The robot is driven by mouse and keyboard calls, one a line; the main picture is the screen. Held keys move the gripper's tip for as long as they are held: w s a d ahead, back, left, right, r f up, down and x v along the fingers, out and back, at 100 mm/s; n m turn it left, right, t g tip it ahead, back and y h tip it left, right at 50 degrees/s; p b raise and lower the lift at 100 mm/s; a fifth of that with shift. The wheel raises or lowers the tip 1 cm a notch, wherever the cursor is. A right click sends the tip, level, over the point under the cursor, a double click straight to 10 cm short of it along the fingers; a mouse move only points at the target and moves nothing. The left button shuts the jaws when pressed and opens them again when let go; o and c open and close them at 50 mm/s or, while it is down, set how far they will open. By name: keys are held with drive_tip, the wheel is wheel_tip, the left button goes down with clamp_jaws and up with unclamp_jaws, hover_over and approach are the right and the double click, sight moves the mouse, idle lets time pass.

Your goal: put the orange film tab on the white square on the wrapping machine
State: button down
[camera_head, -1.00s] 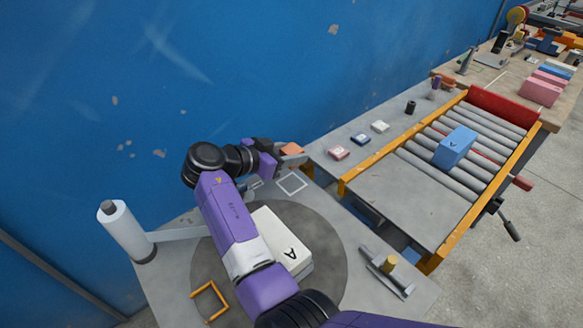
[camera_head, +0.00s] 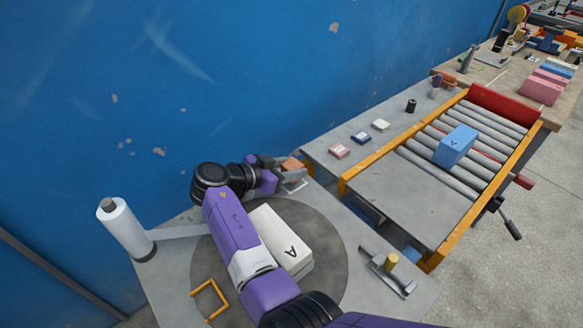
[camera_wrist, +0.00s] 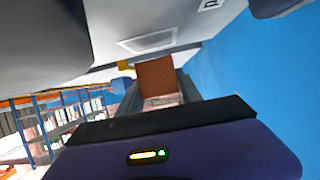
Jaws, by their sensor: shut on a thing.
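The orange film tab (camera_head: 291,164) is between the fingers of my gripper (camera_head: 288,170), which is shut on it at the back of the wrapping machine (camera_head: 355,285). It also shows as a brown-orange block in the wrist view (camera_wrist: 157,78). The white square outline (camera_head: 296,186) lies on the machine top just below and beside the gripper, partly hidden by it in the head view. In the wrist view the white square (camera_wrist: 148,41) shows beyond the tab, apart from it. The tab appears held above the surface.
A white box marked A (camera_head: 281,238) sits on the round turntable (camera_head: 335,255) beside my arm. A film roll (camera_head: 125,228) stands at left, an orange frame (camera_head: 209,300) in front. The roller conveyor (camera_head: 410,185) with a blue box (camera_head: 456,146) is at right.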

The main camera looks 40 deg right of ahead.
drive_tip(key=shift+f+b, duration=0.5)
drive_tip(key=shift+b, duration=0.05)
drive_tip(key=c, duration=0.8)
unclamp_jaws()
drive_tip(key=shift+r+p, duration=0.55)
drive_tip(key=shift+p, duration=0.1)
drive_tip(key=b+v, duration=0.1)
drive_tip(key=v, duration=1.1)
